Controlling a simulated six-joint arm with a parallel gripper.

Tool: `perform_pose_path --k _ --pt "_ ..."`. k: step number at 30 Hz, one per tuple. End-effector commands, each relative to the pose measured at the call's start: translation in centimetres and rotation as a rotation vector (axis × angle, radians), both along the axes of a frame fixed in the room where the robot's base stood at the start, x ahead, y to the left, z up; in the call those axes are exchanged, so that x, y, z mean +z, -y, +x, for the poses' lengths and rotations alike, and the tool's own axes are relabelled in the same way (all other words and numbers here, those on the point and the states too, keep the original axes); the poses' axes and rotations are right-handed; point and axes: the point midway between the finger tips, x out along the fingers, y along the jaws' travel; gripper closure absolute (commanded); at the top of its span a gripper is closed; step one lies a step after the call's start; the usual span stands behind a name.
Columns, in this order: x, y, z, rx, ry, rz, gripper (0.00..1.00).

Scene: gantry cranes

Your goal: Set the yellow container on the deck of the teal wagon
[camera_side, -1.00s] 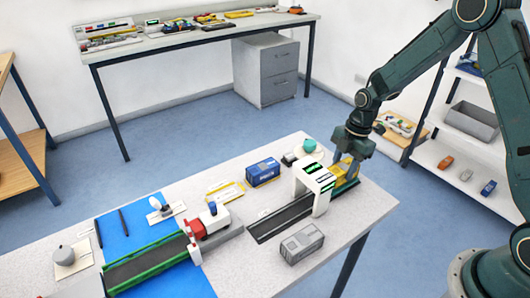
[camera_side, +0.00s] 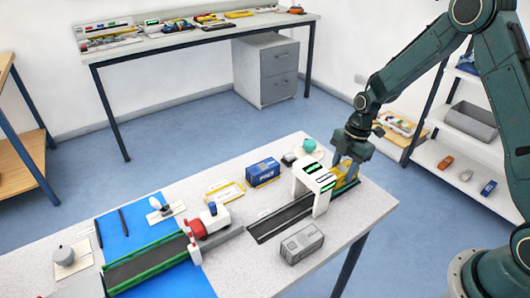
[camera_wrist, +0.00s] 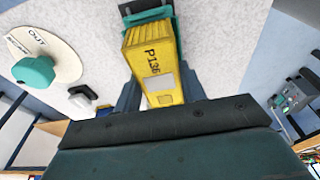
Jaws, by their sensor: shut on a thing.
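The yellow container (camera_wrist: 155,72), marked P136, is between the two fingers of my gripper (camera_wrist: 160,100) in the wrist view. My gripper (camera_side: 346,165) is shut on it at the right end of the table in the side view, where the yellow container (camera_side: 343,171) is partly hidden by the fingers and the white gantry. The teal wagon (camera_side: 349,187) is a strip low beside the gantry, below the container. Its teal edges (camera_wrist: 170,8) show past the container's far end in the wrist view. I cannot tell whether the container touches the deck.
The white gantry (camera_side: 321,185) with green panels stands close left of my gripper, over a dark track (camera_side: 285,217). A blue container (camera_side: 263,172) and a grey container (camera_side: 302,244) lie nearby. A teal knob (camera_side: 309,145) stands behind. A red-and-white machine (camera_side: 212,222) is further left.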

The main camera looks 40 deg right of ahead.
Motion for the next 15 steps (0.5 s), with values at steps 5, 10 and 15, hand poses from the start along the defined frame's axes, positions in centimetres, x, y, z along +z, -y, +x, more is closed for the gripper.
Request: perform_pose_path --k 5,10,15 --pt "-0.15 0.0 0.0 0.0 0.0 0.0 0.79" --pt "-0.3 0.0 -0.01 0.0 0.0 0.0 0.79" --pt "-0.29 0.0 0.0 0.0 0.0 0.0 0.48"
